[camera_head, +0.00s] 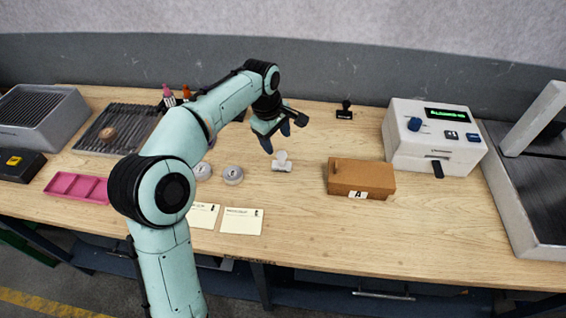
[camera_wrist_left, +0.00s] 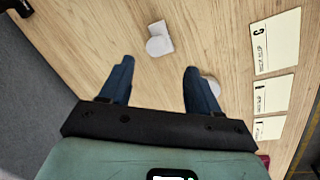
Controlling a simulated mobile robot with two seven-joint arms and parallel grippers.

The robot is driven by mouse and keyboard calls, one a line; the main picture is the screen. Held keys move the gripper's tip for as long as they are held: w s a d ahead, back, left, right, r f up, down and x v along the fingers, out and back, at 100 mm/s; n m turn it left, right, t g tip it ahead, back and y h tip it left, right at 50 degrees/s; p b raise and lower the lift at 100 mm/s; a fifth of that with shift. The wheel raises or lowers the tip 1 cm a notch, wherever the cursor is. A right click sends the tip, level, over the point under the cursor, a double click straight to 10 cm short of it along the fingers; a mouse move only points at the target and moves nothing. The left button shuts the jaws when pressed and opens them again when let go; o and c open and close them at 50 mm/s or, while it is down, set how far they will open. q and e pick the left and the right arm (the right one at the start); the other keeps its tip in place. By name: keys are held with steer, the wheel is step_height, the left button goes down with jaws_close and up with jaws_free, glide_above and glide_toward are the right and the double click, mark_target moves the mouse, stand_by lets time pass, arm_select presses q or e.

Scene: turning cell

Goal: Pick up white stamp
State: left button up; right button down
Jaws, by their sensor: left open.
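The white stamp (camera_head: 282,161) stands on the wooden table near its middle, a small white piece with a rounded knob on a flat base. It also shows in the left wrist view (camera_wrist_left: 159,40), ahead of the fingers and between their lines. My left gripper (camera_head: 277,140) is open and empty, above the table and behind the stamp, apart from it. Its two blue fingers show in the left wrist view (camera_wrist_left: 157,83) with bare table between them. My right gripper is in neither view.
A cardboard box (camera_head: 345,174) marked A stands right of the stamp, and a black stamp (camera_head: 345,111) behind it. Round grey pieces (camera_head: 232,175) and cards (camera_head: 241,221) lie left. A white machine (camera_head: 431,139) stands right. The table front of the stamp is clear.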

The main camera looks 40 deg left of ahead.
mark_target(282, 154)
arm_select(q)
steer(key=x, duration=0.3)
steer(key=shift+w+f, duration=0.1)
steer(key=shift+w, duration=0.05)
steer(key=x, duration=0.5)
steer(key=shift+w, duration=0.15)
jaws_close()
